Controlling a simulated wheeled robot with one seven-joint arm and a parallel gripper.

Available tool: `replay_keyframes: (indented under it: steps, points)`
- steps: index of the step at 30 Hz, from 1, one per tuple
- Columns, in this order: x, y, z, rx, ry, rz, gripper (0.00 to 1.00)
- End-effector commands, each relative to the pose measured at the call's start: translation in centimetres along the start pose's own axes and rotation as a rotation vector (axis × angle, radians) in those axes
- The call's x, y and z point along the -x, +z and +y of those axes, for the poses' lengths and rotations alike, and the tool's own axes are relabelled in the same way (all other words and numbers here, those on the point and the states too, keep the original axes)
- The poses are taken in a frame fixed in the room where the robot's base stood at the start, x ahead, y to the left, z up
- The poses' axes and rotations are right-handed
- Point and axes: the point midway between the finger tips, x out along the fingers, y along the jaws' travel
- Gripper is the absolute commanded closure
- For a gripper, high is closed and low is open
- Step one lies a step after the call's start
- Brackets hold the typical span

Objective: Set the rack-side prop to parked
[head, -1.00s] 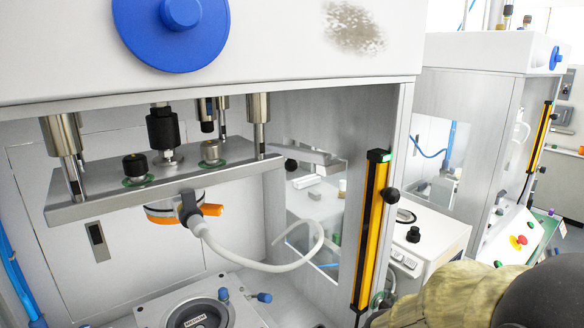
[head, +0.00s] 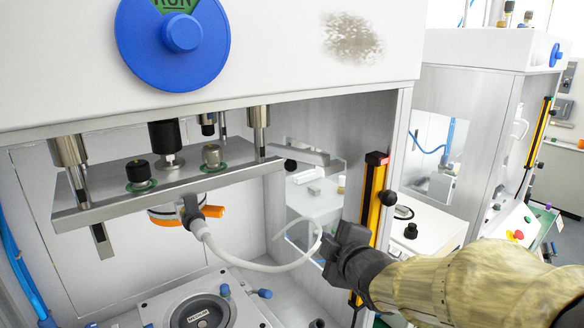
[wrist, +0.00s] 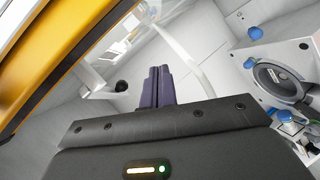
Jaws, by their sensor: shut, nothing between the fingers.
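A grey bar with a black knob (head: 290,164) sticks out from the press's right inner wall, near the platen's right end. It may be the rack-side prop; no label shows. What looks like the same bar (wrist: 98,95) and knob lie left of my fingers in the wrist view. My gripper (head: 328,247) is at the right side of the press opening, lower than the bar and beside the yellow light curtain. Its dark fingers (wrist: 160,85) are together and empty, apart from the bar in the wrist view.
The yellow light curtain (head: 373,205) stands close to my gripper, its top lamp red. The platen (head: 165,185) hangs above a round fixture (head: 203,314). A pale hose (head: 265,266) loops near my fingers. A blue dial (head: 172,62) reads RUN. A second press (head: 490,55) stands at right.

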Motion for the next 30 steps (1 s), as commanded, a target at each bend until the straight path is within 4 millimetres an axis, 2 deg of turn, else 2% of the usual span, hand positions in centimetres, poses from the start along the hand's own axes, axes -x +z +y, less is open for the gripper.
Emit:
replay_keyframes:
  steps: [1, 3, 7, 10, 20, 26, 30]
  points:
    - [0.4, -2.1, 2.3, 0.111, 0.064, 0.074, 1.00]
    - [1.0, -4.5, 4.4, 0.254, 0.147, 0.160, 1.00]
    - [1.9, -7.1, 6.6, 0.411, 0.249, 0.249, 1.00]
    - [2.2, -7.6, 7.0, 0.446, 0.272, 0.267, 1.00]
    - [2.0, -7.6, 6.9, 0.443, 0.269, 0.266, 1.00]
    - [0.7, -8.1, 7.3, 0.442, 0.266, 0.266, 1.00]
    - [-0.9, -8.7, 7.7, 0.442, 0.265, 0.267, 1.00]
